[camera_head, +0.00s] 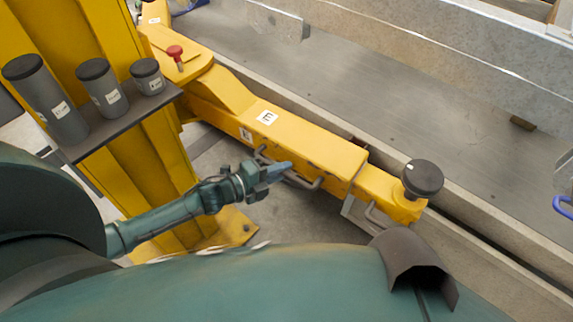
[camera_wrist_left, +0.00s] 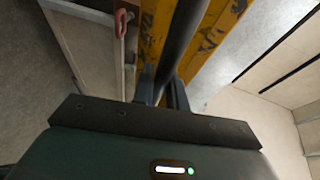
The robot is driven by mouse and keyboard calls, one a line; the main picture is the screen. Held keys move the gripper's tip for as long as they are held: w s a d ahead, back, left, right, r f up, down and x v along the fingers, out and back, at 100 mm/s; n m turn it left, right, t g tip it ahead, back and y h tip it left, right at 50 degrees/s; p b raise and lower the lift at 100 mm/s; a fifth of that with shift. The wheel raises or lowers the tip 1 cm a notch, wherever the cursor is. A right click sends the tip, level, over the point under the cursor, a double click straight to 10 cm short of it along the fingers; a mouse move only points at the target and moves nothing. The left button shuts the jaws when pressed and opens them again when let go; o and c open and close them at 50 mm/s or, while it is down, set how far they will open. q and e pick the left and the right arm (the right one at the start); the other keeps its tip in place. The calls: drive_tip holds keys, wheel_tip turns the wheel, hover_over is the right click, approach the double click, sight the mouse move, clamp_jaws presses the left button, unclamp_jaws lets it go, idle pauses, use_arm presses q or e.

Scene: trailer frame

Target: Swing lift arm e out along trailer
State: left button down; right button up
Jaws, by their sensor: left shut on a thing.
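Lift arm E (camera_head: 318,148) is a long yellow beam with a white "E" label. It runs from the yellow lift column (camera_head: 165,160) at the left toward the lower right, lying close along the trailer's side (camera_head: 345,95). A round dark pad (camera_head: 423,178) stands on its outer end. A grey bar handle (camera_head: 308,184) is on the arm's near side. My left gripper (camera_head: 280,170) is shut on this handle. In the left wrist view the dark handle bar (camera_wrist_left: 184,32) passes between the fingers, beside scuffed yellow metal (camera_wrist_left: 215,30). My right gripper is not in view.
A shelf (camera_head: 125,122) on the column holds dark cylinders (camera_head: 48,100) of differing height. A red knob (camera_head: 175,52) sits near the arm's pivot. A blue hook-like part (camera_head: 563,206) is at the right edge. Grey floor (camera_head: 290,213) shows below the arm.

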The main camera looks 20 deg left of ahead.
use_arm(q)
drive_tip(key=shift+s+a+m+g+h, duration=0.25)
drive_tip(key=shift+s+a, duration=0.2)
drive_tip(key=shift+s, duration=0.3)
drive_tip(key=shift+s+a+m+g+h, duration=0.15)
drive_tip(key=shift+s+a+m+h, duration=0.2)
drive_tip(key=shift+s, duration=0.4)
drive_tip(key=c, duration=1.4)
unclamp_jaws()
drive_tip(key=shift+a, duration=0.1)
drive_tip(key=v, duration=1.3)
